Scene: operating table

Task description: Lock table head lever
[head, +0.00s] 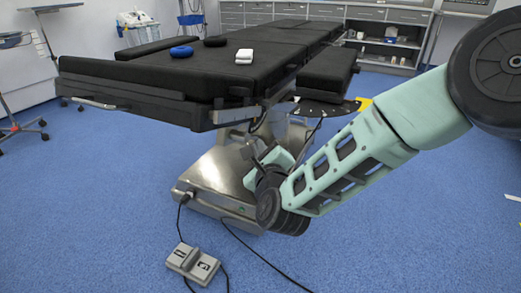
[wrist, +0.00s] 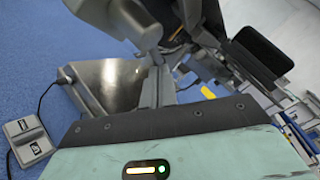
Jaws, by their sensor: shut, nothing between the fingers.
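The black padded operating table (head: 150,80) stands across the head view with its near end toward me. A thin chrome lever-like handle (head: 93,103) sticks out low at the left of that end. Dark fittings (head: 238,93) sit at the near right corner; I cannot tell which part is the head lever. My gripper (head: 262,155) is shut and empty, below the tabletop in front of the pedestal. It is small and partly hidden by my wrist in the head view. It is apart from the chrome handle. In the wrist view the lever cannot be made out.
The steel pedestal base (head: 215,170) shows below my gripper and in the wrist view (wrist: 110,85). A foot pedal (head: 192,263) with cables lies on the blue floor. Floor is free at left.

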